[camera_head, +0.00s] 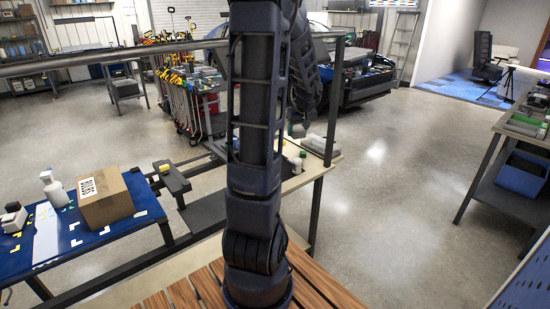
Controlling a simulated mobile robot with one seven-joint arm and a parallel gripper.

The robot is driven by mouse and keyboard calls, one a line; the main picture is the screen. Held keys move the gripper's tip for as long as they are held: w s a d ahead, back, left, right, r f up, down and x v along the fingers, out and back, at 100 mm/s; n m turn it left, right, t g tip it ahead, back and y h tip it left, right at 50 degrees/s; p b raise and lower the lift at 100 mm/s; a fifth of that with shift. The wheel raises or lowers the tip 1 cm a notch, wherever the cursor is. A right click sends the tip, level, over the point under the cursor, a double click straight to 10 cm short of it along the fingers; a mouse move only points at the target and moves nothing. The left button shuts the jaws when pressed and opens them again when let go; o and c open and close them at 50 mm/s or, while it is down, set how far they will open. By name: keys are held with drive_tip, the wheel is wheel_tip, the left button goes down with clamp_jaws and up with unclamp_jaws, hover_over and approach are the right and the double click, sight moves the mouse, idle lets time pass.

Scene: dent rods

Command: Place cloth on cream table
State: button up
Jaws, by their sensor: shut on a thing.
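My dark arm rises through the middle of the head view and bends over near the top. Its far links hang behind the upright part. I cannot make out my gripper or its fingertips. A pale cream-topped table (292,183) stands behind the arm, partly hidden by it. Small bottles (300,161) and a pale grey elongated item (321,145) are on it. I cannot tell whether that item is a cloth. No other cloth can be clearly picked out.
A blue-topped table (85,240) at the left holds a cardboard box (104,197) and a white spray bottle (54,189). A dark metal rail (110,59) crosses the upper left. A tool cart (200,100) stands behind. Open floor (400,210) lies to the right, before a workbench (510,180).

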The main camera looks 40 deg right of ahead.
drive_tip(key=shift+s+a+f+n, duration=0.35)
drive_tip(key=shift+a+f, duration=3.15)
drive_tip(key=shift+f, duration=1.7)
drive_tip(key=shift+s+a+f+n, duration=0.3)
drive_tip(key=shift+a+f, duration=3.2)
drive_tip(key=shift+f, duration=1.7)
drive_tip(key=shift+m, duration=0.25)
drive_tip(key=w, duration=0.1)
drive_tip(key=w+d, duration=0.1)
drive_tip(key=w, duration=0.1)
drive_tip(key=w+d, duration=0.1)
drive_tip(key=shift+w+d+r, duration=0.2)
drive_tip(key=shift+w+r, duration=0.1)
drive_tip(key=shift+r, duration=0.05)
drive_tip(key=w+d+r+m, duration=0.1)
drive_tip(key=w+d+r, duration=0.3)
drive_tip(key=w+d, duration=0.25)
drive_tip(key=shift+w+f, duration=0.2)
drive_tip(key=shift+f, duration=1.1)
drive_tip(key=shift+w+f, duration=0.15)
drive_tip(key=shift+f, duration=1.1)
drive_tip(key=shift+w+f, duration=0.2)
drive_tip(key=shift+f, duration=1.1)
